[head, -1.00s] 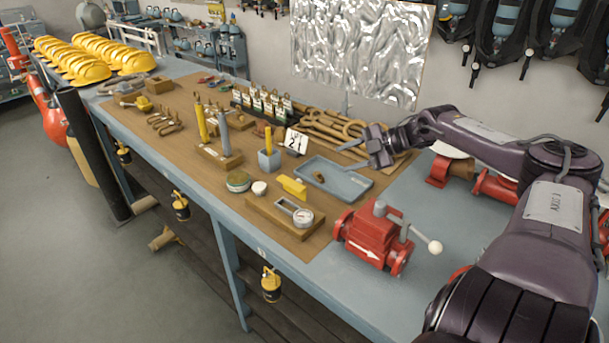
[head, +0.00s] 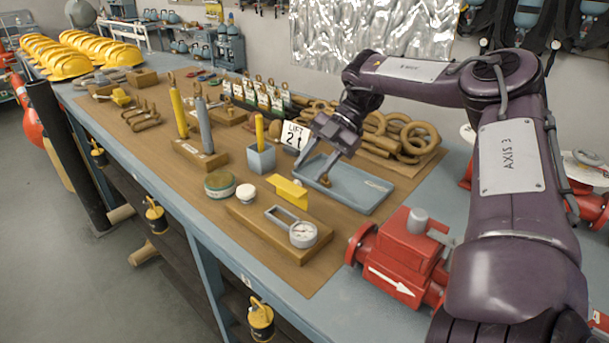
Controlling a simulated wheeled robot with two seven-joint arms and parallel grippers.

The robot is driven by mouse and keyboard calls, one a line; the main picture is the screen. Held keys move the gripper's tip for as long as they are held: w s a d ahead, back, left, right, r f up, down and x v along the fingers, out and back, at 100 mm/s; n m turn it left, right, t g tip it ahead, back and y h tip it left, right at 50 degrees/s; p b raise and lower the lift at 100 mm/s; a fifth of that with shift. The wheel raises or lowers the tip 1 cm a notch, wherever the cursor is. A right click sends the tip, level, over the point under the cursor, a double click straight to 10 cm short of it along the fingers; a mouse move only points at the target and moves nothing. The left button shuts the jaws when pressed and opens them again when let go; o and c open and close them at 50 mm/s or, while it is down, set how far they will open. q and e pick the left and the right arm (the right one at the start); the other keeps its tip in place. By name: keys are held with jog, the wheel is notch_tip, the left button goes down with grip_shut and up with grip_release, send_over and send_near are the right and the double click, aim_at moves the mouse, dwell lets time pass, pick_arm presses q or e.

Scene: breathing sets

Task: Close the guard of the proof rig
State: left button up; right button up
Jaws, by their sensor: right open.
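The proof rig is a wooden block (head: 262,228) at the front of the bench mat. It carries a grey metal loop (head: 282,219) and a round white dial gauge (head: 303,234). A yellow plate (head: 288,193), which looks like the guard, stands raised at the block's back edge, away from the gauge. My right gripper (head: 314,172) is open and empty, fingers pointing down above the grey tray, behind and to the right of the yellow plate and apart from it. My left gripper is not in view.
The grey-blue tray (head: 358,193) holds a small brown piece. A number card (head: 294,136) and grey cup (head: 261,160) stand left of the gripper. A red valve body (head: 400,258) stands right of the rig. A green-rimmed tin (head: 220,184) and white knob (head: 246,191) sit left.

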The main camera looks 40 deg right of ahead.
aim_at(300, 181)
jog(key=x, duration=0.3)
jog(key=shift+w+f, duration=0.15)
jog(key=shift+w, duration=0.05)
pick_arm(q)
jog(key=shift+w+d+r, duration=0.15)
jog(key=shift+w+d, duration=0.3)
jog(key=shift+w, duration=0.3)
pick_arm(e)
grip_shut()
